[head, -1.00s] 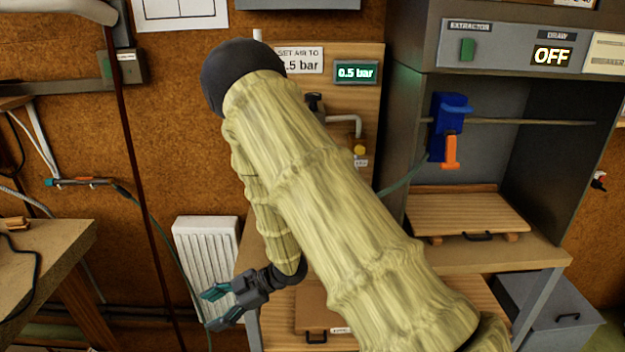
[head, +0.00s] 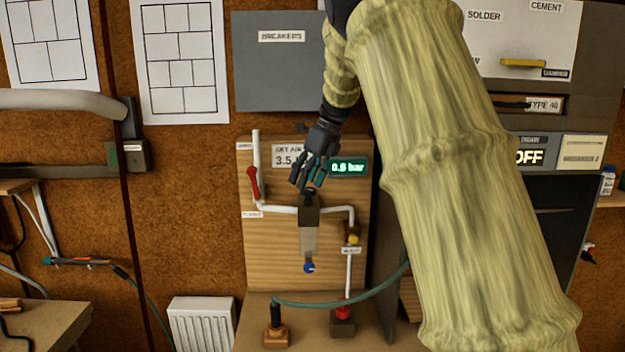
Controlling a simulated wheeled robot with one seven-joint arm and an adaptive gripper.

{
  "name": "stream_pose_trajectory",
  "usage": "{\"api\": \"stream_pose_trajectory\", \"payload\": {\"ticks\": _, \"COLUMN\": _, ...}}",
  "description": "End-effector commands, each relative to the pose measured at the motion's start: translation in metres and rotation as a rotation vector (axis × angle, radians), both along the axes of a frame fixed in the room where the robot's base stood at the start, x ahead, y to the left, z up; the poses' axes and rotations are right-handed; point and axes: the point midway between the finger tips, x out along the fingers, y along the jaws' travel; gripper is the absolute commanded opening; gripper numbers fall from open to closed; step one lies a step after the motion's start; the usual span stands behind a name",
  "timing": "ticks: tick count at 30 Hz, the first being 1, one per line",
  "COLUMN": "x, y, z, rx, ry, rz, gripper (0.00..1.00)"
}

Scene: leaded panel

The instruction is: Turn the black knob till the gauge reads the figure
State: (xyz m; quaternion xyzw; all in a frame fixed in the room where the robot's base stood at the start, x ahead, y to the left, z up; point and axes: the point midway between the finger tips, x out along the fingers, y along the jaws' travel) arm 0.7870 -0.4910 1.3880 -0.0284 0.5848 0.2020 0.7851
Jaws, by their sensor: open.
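The black knob (head: 309,194) sits on top of the air regulator (head: 309,235) on the wooden panel, partly hidden by my fingers. My gripper (head: 307,184) is open and points down just above the knob, its fingertips close around or in front of it. I cannot tell whether they touch it. The green-lit gauge (head: 349,168) to the right reads about 0.5 bar, its left edge close behind my fingers. The set-air label (head: 284,157) shows 3.5, its right part hidden by my gripper.
A red-handled valve (head: 253,184) on a white pipe stands left of the knob. A yellow knob (head: 352,239) and a blue one (head: 309,267) sit lower on the panel. A teal hose (head: 345,302) curves below. My arm covers much of the right side.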

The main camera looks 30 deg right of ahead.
Motion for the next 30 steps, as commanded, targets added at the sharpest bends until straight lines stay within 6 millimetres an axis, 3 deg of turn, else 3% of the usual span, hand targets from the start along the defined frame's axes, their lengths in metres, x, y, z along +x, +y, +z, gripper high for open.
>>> {"api": "stream_pose_trajectory", "payload": {"ticks": 1, "x": 0.002, "y": -0.014, "z": 0.021, "rx": -0.042, "ry": -0.041, "rz": 0.026, "gripper": 0.63}}
{"api": "stream_pose_trajectory", "payload": {"ticks": 3, "x": 0.005, "y": -0.029, "z": 0.039, "rx": -0.094, "ry": -0.088, "rz": 0.061, "gripper": 0.63}}
{"api": "stream_pose_trajectory", "payload": {"ticks": 6, "x": 0.008, "y": -0.041, "z": 0.053, "rx": -0.136, "ry": -0.127, "rz": 0.087, "gripper": 0.63}}
{"api": "stream_pose_trajectory", "payload": {"ticks": 9, "x": 0.011, "y": -0.045, "z": 0.055, "rx": -0.152, "ry": -0.141, "rz": 0.097, "gripper": 0.63}}
{"api": "stream_pose_trajectory", "payload": {"ticks": 14, "x": 0.016, "y": -0.042, "z": 0.040, "rx": -0.150, "ry": -0.139, "rz": 0.097, "gripper": 0.63}}
{"api": "stream_pose_trajectory", "payload": {"ticks": 30, "x": 0.043, "y": -0.028, "z": -0.033, "rx": -0.149, "ry": -0.138, "rz": 0.096, "gripper": 0.63}}
